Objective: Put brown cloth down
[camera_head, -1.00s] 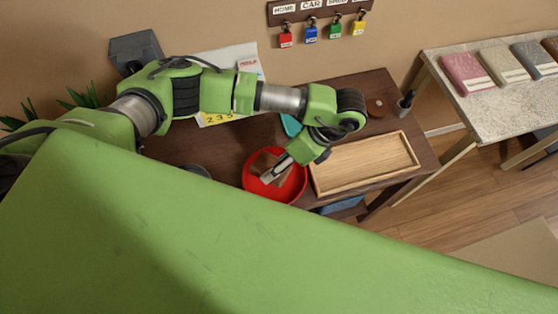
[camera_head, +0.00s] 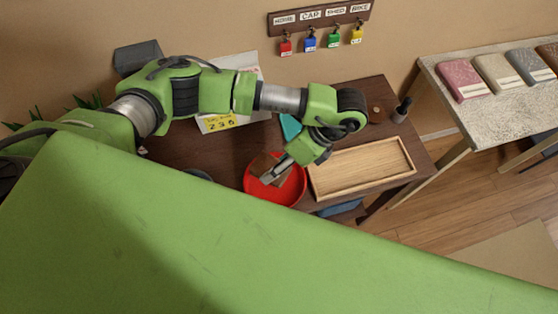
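Another brown folded cloth (camera_head: 551,52) shows at the right edge, at the end of a row on the pale table (camera_head: 480,122). My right gripper is not in view.
An empty wooden tray (camera_head: 362,168) lies right of the red tray. Pink (camera_head: 463,80), beige (camera_head: 499,72) and blue-grey (camera_head: 530,66) cloths lie on the pale table. Padlocks hang on the wall rack (camera_head: 320,14).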

